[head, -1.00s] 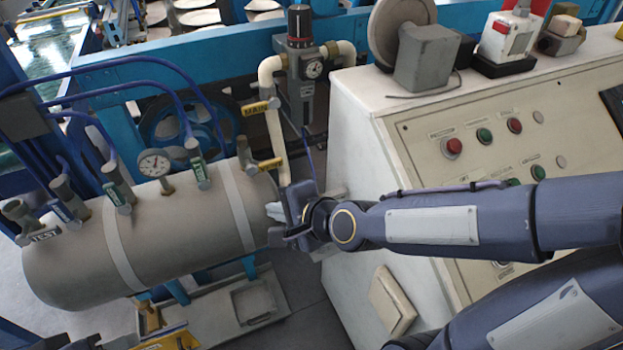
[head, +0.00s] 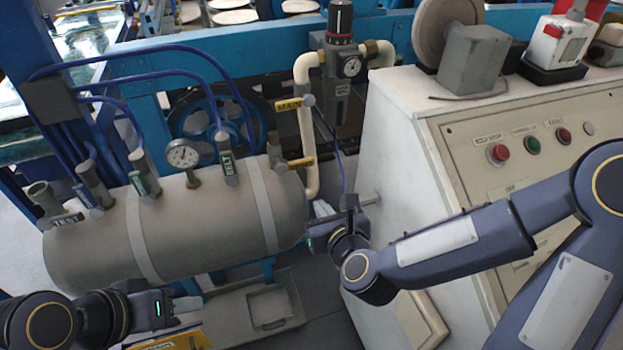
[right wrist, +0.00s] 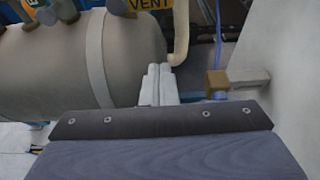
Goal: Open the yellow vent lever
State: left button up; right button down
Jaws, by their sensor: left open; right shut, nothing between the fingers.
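The yellow vent lever (head: 301,162) sticks out to the right from a valve on the right end of the grey tank, below a yellow MAIN tag. In the right wrist view, a yellow plate reading VENT (right wrist: 148,5) is cut off by the top edge. My right gripper (head: 322,210) is below and right of the lever, apart from it, beside the tank's end. Its pale fingers (right wrist: 158,86) are shut together and empty. My left gripper (head: 188,308) is low at the left, in front of the tank, open and far from the lever.
The grey tank (head: 210,225) carries several other valves and a gauge (head: 183,155). A cream pipe (head: 309,130) runs down behind the lever. The cream control console (head: 400,150) stands close on the right. A yellow sign (head: 180,341) lies below my left gripper.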

aim_at(295, 165)
jog(key=x, duration=1)
jog(key=shift+f, duration=0.1)
pick_arm(q)
jog(key=shift+r+p, duration=2.35)
pick_arm(e)
jog(key=shift+r, duration=2.05)
pick_arm(q)
jog(key=shift+s+f, duration=0.1)
jog(key=shift+f, duration=0.05)
jog(key=shift+s, duration=0.6)
pick_arm(e)
jog(key=shift+r+n, duration=0.15)
jog(key=shift+n, duration=0.15)
